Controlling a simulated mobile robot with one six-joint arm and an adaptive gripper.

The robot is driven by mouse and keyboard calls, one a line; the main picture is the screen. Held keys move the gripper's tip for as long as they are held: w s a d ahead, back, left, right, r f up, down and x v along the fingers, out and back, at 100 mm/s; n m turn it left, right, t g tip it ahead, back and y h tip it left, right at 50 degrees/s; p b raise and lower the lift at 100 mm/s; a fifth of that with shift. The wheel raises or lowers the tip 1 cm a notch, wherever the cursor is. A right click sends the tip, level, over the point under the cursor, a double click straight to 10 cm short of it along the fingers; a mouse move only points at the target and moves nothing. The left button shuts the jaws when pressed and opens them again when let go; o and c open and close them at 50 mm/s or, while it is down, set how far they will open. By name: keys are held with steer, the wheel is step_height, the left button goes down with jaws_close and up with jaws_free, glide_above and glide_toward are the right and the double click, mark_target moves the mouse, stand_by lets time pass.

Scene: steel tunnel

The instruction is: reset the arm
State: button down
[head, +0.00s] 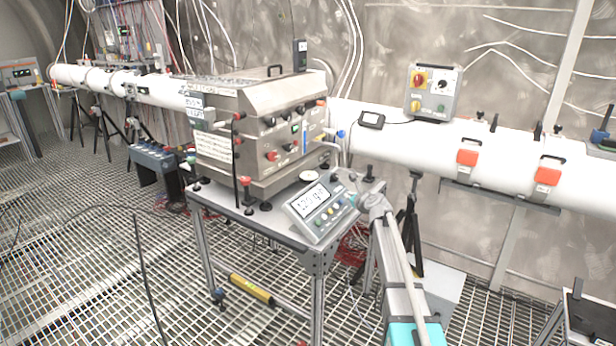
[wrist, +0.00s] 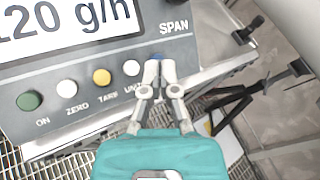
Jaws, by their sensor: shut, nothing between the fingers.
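My gripper (wrist: 161,68) is shut and empty, with its fingertips close together in the wrist view. The tips are over the right end of the button row on a grey control panel (wrist: 75,78). A small blue spot (wrist: 157,57) shows just past the tips, mostly hidden; I cannot tell whether they touch it. The panel has a green ON button (wrist: 29,101), a white ZERO button (wrist: 67,88), a yellow button (wrist: 102,77) and a white button (wrist: 132,68). Its display ends in "20 g/h". In the head view, my arm reaches up to the panel (head: 306,229).
The panel stands at the front of a metal table (head: 264,221), beside a large steel machine (head: 262,105). A white pipe (head: 420,145) with orange clamps runs behind. Black tripod legs (head: 410,235) stand close to my arm. Grated floor (head: 80,240) lies open at the left.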

steer(key=s+a+f+n+g+p, duration=0.2)
steer(key=s+n+g+p, duration=0.15)
steer(key=s+n, duration=0.55)
steer(key=s+a+f+n+g+p, duration=0.15)
steer(key=s+a+n+g, duration=0.35)
steer(key=s, duration=0.7)
steer(key=s+d+n+g+h+p, duration=0.2)
steer(key=s+n, duration=0.5)
steer(key=s, duration=0.4)
steer(key=s+d+r+n+g+h+p, duration=0.1)
steer(key=s+d+n+g+h+p, duration=0.2)
steer(key=s+n, duration=0.4)
steer(key=s+d, duration=0.1)
steer(key=s, duration=0.3)
steer(key=shift+s+d, duration=0.15)
steer(key=shift+s, duration=0.25)
